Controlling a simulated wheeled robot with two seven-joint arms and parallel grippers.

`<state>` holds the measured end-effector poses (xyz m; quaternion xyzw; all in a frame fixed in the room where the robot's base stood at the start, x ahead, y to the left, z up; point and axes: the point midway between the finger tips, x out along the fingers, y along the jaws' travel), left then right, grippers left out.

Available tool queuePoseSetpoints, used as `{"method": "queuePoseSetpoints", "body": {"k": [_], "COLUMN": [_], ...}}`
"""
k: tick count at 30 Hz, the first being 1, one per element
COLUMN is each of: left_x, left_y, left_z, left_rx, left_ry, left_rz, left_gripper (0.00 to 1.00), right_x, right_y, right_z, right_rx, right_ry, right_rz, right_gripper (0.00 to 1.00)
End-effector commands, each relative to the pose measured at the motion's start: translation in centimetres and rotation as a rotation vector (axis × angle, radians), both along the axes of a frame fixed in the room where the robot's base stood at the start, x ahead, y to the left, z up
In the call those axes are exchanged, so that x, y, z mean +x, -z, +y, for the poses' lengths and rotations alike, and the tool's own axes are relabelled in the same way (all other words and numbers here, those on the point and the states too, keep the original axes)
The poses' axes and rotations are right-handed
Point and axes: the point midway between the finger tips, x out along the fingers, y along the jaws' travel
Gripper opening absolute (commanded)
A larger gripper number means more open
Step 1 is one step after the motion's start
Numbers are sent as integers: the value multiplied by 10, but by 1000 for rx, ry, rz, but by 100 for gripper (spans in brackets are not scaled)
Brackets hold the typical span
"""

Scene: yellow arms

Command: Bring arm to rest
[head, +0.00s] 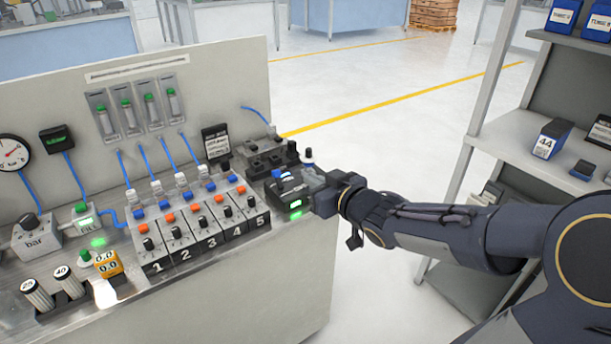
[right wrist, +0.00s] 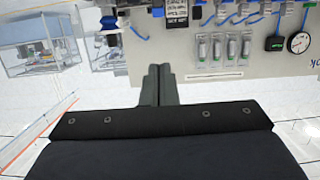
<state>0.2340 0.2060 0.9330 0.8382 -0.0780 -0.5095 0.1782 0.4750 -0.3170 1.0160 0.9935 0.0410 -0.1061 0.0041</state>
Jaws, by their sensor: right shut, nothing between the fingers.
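My right arm comes in from the right in the head view. My right gripper (head: 318,182) is at the right end of the bench, close beside a dark box with a lit green ON display (head: 295,203). I cannot tell whether it touches the box. In the right wrist view the two grey fingers (right wrist: 158,85) are together, with nothing between them. My left gripper is not in view.
The bench (head: 290,270) carries numbered valve modules (head: 190,235), blue tubes and a gauge (head: 12,152). A grey shelf rack (head: 520,135) with boxes, including one marked 44 (head: 552,138), stands at the right. Open floor (head: 375,140) lies between them.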

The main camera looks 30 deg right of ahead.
Motion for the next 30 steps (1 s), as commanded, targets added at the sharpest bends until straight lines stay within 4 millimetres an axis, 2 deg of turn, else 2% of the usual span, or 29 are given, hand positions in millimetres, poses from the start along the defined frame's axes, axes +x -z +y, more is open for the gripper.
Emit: {"method": "queuePoseSetpoints", "body": {"k": [5,20,23,26,29,30], "left_x": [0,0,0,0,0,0], "left_y": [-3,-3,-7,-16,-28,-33], "left_z": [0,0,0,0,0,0], "left_rx": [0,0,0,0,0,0], "left_ry": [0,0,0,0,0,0], "left_rz": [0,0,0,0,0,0], "left_gripper": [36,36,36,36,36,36], "right_x": [-7,-7,-12,-31,-67,-86], "right_y": [-3,-3,-7,-13,-11,-8], "right_z": [0,0,-2,-6,-2,3], "right_rx": [0,0,-1,9,56,85], "right_ry": [-1,1,30,106,187,205], "right_rz": [0,0,24,104,253,323], "right_gripper": [0,0,0,0,0,0]}}
